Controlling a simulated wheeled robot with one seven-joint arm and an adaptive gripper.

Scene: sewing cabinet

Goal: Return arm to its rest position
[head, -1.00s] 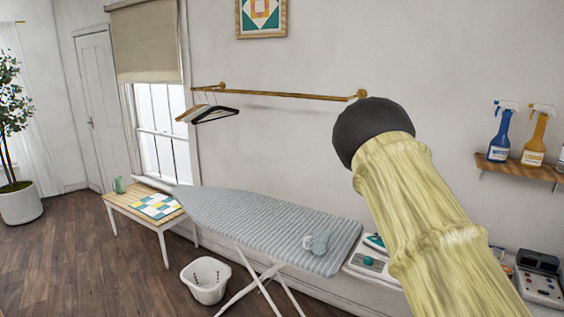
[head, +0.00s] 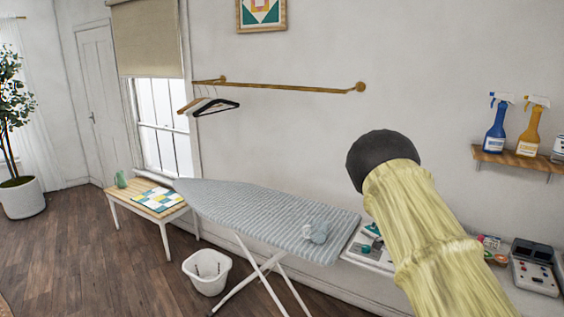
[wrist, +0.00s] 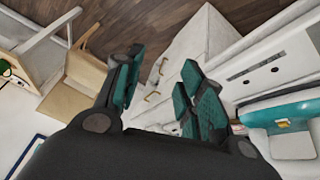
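My gripper (wrist: 162,72) shows in the wrist view with its two teal-padded fingers apart and nothing between them. In the head view my arm (head: 425,230), in a yellow covering with a dark rounded end, rises from the lower right. My gripper itself cannot be made out in the head view. The arm hides part of the wall and of the white surface behind it.
An ironing board (head: 262,212) stands in the middle, with a low bench (head: 122,203) and a white basket (head: 208,285) nearby. A wall rail (head: 290,86) holds hangers. A shelf (head: 515,160) carries spray bottles. The wrist view shows white drawers (wrist: 185,62) below my gripper.

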